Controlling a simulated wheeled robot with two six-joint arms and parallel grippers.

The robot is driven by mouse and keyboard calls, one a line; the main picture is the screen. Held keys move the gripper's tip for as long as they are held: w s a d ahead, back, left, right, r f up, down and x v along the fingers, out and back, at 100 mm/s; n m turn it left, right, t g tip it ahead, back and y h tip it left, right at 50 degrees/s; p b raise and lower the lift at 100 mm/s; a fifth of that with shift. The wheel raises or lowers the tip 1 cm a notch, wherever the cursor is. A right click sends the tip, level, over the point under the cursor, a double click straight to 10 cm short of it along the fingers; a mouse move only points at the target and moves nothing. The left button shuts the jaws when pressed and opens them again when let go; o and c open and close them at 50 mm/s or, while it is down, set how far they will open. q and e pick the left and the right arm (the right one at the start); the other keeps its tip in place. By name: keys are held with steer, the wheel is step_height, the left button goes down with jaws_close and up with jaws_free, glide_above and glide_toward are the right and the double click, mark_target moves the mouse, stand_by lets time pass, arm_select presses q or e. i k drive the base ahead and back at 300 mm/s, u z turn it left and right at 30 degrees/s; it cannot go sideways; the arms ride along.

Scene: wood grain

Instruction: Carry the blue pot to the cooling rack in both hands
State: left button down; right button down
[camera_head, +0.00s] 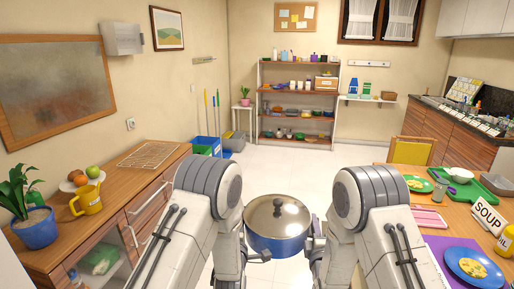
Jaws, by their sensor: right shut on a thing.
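The blue pot (276,243) has a lid with a dark knob and hangs level over the floor between my two arms, low in the middle of the head view. My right gripper (311,246) is shut on the pot's handle at its right side. My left gripper (257,256) is at the pot's left side, mostly hidden by my own arm, so its jaws do not show clearly. The wire cooling rack (148,155) lies empty on the wooden counter at the left, beyond the pot and to its left.
The left counter (117,193) also holds a yellow watering can or jug (88,198), fruit (80,178) and a potted plant (35,226). The floor (280,172) ahead is clear.

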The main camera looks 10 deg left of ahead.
mark_target(150, 153)
steer(key=z, duration=0.05)
steer(key=i, duration=1.75)
steer(key=u, duration=0.35)
steer(key=i, duration=0.85)
steer(key=u, duration=0.85)
steer(key=i, duration=1.3)
steer(key=u, duration=0.6)
